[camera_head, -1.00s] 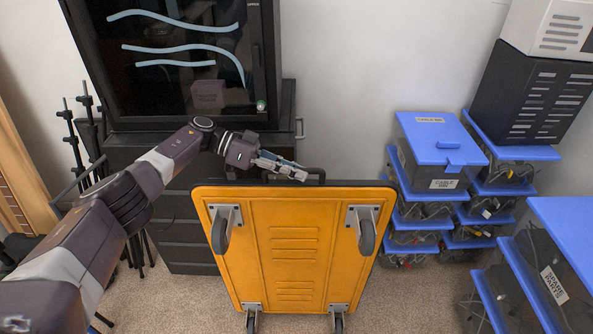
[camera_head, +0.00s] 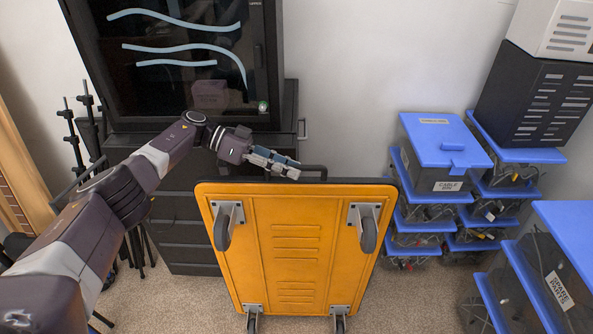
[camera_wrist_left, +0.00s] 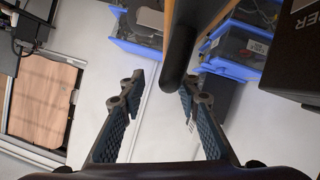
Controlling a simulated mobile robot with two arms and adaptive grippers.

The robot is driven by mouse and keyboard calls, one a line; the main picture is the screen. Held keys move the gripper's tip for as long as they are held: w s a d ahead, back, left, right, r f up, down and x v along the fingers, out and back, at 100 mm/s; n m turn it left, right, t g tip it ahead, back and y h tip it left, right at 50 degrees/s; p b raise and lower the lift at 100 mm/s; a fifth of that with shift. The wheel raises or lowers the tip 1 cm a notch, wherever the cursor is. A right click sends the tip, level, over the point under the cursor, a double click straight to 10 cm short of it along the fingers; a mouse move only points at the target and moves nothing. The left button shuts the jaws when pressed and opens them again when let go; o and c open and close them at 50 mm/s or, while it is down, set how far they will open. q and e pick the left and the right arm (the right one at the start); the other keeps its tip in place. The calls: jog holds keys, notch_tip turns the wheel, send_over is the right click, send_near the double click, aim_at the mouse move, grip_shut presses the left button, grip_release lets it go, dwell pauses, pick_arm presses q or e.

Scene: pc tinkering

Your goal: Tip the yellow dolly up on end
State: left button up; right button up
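The yellow dolly (camera_head: 297,245) stands up on end on the carpet, its underside and several grey casters facing me. Its black handle (camera_head: 313,169) rises behind the top edge. My left gripper (camera_head: 290,170) is just above and behind that top edge, beside the handle. In the left wrist view the gripper (camera_wrist_left: 162,86) is open with its fingers well apart. The dark handle bar (camera_wrist_left: 180,55) is ahead of them, close to one fingertip; I cannot tell whether they touch. The dolly's lower end is partly cut off by the picture's bottom edge. My right gripper is out of view.
A dark drawer cabinet (camera_head: 180,222) with a glass-fronted machine (camera_head: 190,60) on it stands behind the dolly's left side. Blue-lidded bins (camera_head: 445,145) are stacked at the right, with more at the front right (camera_head: 565,225). Black stands (camera_head: 75,140) are at the left.

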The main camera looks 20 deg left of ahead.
pick_arm(q)
jog(key=v, duration=0.5)
jog(key=shift+a+f, duration=0.1)
